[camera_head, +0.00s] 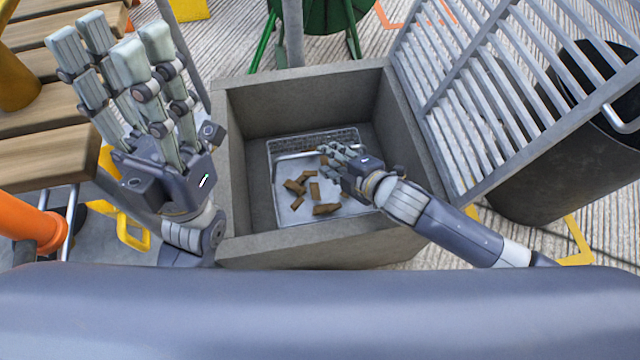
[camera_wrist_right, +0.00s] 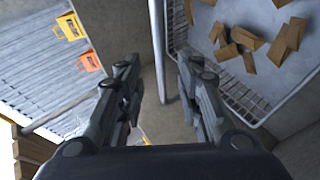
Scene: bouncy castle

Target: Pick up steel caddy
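The steel caddy (camera_head: 284,212) is a shallow metal tray with wire-mesh sides, lying inside an open concrete box. Several brown wooden pieces (camera_head: 326,209) lie in it. My right gripper (camera_head: 328,158) reaches down over the caddy's right side. In the right wrist view my right gripper (camera_wrist_right: 158,75) has its fingers apart. A pale bar (camera_wrist_right: 157,45), perhaps the caddy's handle, runs between them; contact cannot be told. The caddy's mesh rim (camera_wrist_right: 238,100) shows to the right there. My left gripper (camera_head: 115,55) is open and empty, raised left of the box.
The concrete box (camera_head: 300,252) has walls on all sides of the caddy. A slatted metal grate (camera_head: 480,90) leans open on its right, beside a dark bin (camera_head: 560,160). A wooden bench (camera_head: 45,155) stands at the left. Green legs (camera_head: 262,40) stand behind the box.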

